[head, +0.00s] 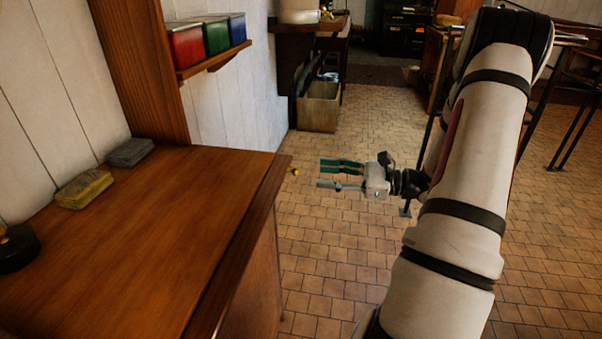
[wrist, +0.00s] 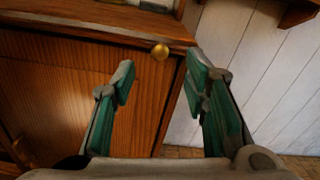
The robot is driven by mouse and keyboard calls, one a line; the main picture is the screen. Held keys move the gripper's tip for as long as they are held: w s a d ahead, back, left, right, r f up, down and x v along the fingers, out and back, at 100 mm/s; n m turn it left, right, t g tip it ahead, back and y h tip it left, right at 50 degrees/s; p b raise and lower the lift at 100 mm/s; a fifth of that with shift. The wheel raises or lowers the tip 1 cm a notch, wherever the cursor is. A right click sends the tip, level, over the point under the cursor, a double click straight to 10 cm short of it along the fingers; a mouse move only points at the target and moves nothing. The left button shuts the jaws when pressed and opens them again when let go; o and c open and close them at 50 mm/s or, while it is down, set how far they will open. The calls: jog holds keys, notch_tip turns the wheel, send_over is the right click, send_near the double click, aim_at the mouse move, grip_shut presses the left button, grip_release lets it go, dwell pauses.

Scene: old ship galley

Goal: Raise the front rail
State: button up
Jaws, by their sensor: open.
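A wooden strip, which looks like the front rail (head: 243,235), runs along the counter's edge in the head view. It also shows across the upper part of the wrist view (wrist: 95,28). A small round brass knob (head: 294,171) sticks out near its far end. In the wrist view the knob (wrist: 160,51) is just below the strip, near the cabinet's corner. My gripper (head: 319,175) is open and empty, right of the knob in the head view. In the wrist view its green-padded fingers (wrist: 160,78) stand either side of the knob's line, apparently short of it.
The wooden counter (head: 130,240) holds a yellow sponge-like block (head: 84,189), a grey block (head: 131,152) and a dark round object (head: 17,248). A shelf with coloured tins (head: 205,40) hangs behind. The tiled floor (head: 325,240) beside the counter is clear.

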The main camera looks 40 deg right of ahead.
aim_at(299, 171)
jog(key=x, duration=0.6)
jog(key=shift+w+a+b, duration=0.25)
jog(key=shift+w+b, duration=0.05)
jog(key=shift+w, duration=0.05)
grip_shut()
